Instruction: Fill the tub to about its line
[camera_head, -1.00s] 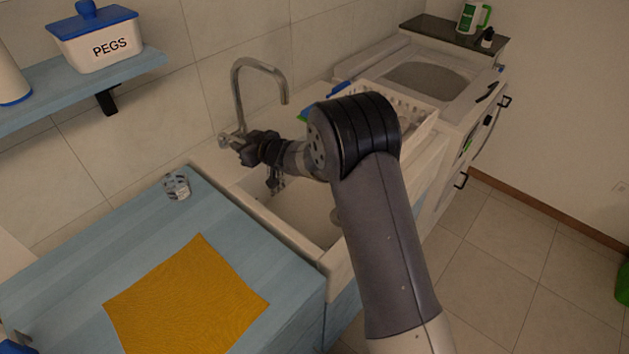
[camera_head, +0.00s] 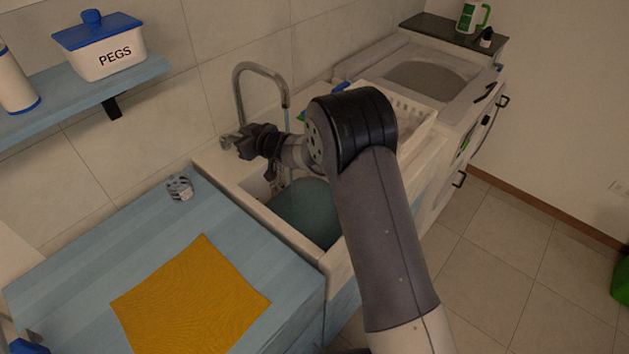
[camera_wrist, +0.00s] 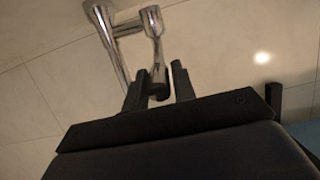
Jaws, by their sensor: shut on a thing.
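The tub appears to be the white sink basin (camera_head: 288,236), partly hidden behind my arm. Blue-green water (camera_head: 308,212) lies in it. No fill line can be made out. A thin bluish stream (camera_head: 287,119) falls from the spout of the curved metal tap (camera_head: 238,88). My gripper (camera_head: 230,143) is at the base of the tap. In the wrist view my gripper (camera_wrist: 160,82) is shut on the tap's metal handle (camera_wrist: 156,50), which sits between the two fingers.
A glass (camera_head: 179,187) and an orange cloth (camera_head: 190,298) are on the blue counter (camera_head: 60,262) at the left. A white rack (camera_head: 412,104) is right of the sink behind my arm. A shelf (camera_head: 145,72) with a PEGS box (camera_head: 103,55) hangs upper left.

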